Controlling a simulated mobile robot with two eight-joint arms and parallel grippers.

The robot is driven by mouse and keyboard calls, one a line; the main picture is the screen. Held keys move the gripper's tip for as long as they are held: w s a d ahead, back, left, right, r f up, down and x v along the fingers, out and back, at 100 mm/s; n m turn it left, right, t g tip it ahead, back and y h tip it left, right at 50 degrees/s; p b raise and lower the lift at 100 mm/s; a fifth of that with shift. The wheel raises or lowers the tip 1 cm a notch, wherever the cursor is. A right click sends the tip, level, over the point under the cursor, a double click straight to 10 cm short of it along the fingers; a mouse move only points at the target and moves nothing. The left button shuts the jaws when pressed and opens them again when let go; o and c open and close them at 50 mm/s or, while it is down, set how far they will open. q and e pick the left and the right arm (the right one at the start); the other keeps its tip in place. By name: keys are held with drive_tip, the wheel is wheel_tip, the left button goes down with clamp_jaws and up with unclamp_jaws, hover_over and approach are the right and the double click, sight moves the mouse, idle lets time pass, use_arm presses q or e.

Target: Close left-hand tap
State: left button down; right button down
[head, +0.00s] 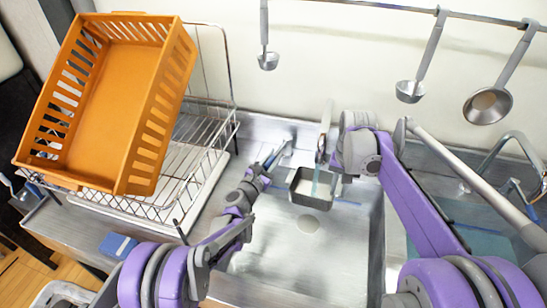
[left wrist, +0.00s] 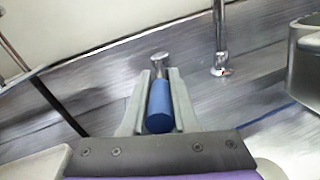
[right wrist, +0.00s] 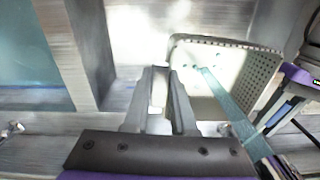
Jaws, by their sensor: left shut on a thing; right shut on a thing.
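The left-hand tap's spout (head: 324,130) stands behind the left sink basin (head: 290,255). A pale blue-green stream (head: 316,182) runs from it into a small grey perforated container (head: 322,203). The stream (right wrist: 225,95) and container (right wrist: 264,62) also show in the right wrist view. My left gripper (head: 277,152) is at the tap's handle. In the left wrist view its fingers (left wrist: 160,88) are shut around the blue handle (left wrist: 159,106). My right gripper (right wrist: 160,85) is shut at the container's side; its exact contact is hard to see. In the head view my right arm hides its fingertips.
An orange crate (head: 118,105) stands tilted on a wire dish rack (head: 190,170) at the left. A blue sponge (head: 118,246) lies before the rack. A second tap (head: 497,148) stands over the right basin. Ladles (head: 410,91) hang from a rail (head: 375,6) above.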

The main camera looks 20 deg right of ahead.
use_arm(q)
drive_tip(key=shift+s+d+r+n+t+y, duration=0.1)
drive_tip(key=shift+s+d+n+t+y, duration=0.2)
drive_tip(key=shift+y, duration=0.1)
drive_tip(key=shift+s+d+n+t+y, duration=0.1)
drive_tip(key=shift+d+n+t+y, duration=0.05)
drive_tip(key=shift+n+t+y, duration=0.2)
drive_tip(key=c, duration=0.7)
unclamp_jaws()
drive_tip(key=v, duration=1.2)
